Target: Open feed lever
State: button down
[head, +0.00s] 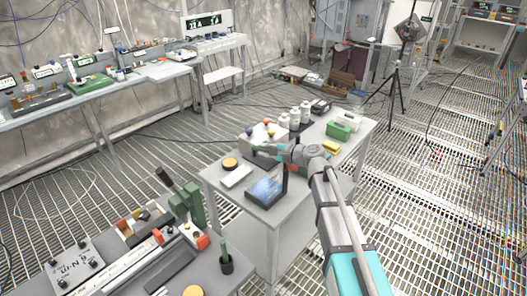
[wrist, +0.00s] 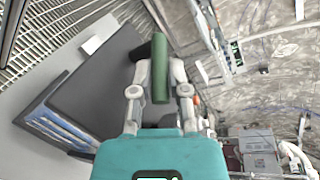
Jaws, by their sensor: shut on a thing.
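A green cylindrical handle, which appears to be the feed lever (wrist: 160,88), lies between the two fingers of my gripper (wrist: 160,72) in the wrist view. The fingers are shut on it, one on each side. A dark part adjoins its upper left side; its mount is not clear. In the head view my gripper (head: 266,151) is low over the small grey table, beside a light box (head: 247,141) with coloured knobs. The lever is too small and covered to make out there.
White bottles (head: 294,118), a green box (head: 338,131) and a yellow block (head: 331,147) are behind. A bench machine (head: 160,240) stands at the front left.

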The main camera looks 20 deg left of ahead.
jog(key=shift+w+n+g, duration=0.2)
jog(key=shift+n+g, duration=0.3)
jog(key=shift+g, duration=0.2)
jog(key=shift+w+n+g, duration=0.15)
jog(key=shift+n+g, duration=0.35)
jog(key=shift+g, duration=0.2)
